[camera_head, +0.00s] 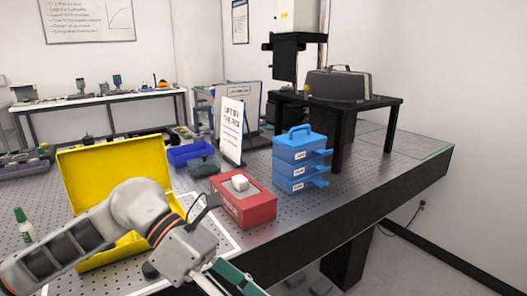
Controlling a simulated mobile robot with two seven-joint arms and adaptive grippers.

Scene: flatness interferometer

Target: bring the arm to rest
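My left arm comes in from the lower left, bends over the front of the yellow case (115,175) and points down toward the bottom edge. My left gripper (232,278) is at the bottom of the picture, in front of the perforated table (300,215). Dark teal, long parts show at its end, cut off by the frame. I cannot tell whether they are its fingers or something held, nor whether it is open or shut. My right gripper is not in view.
A red box (245,208) with a white block (240,183) on top stands right of the arm. Behind are a blue stacked organizer (302,170), a white sign (232,130), a blue bin (190,154) and a black instrument stand (350,103). A green-capped bottle (27,230) stands left. The table's right front is clear.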

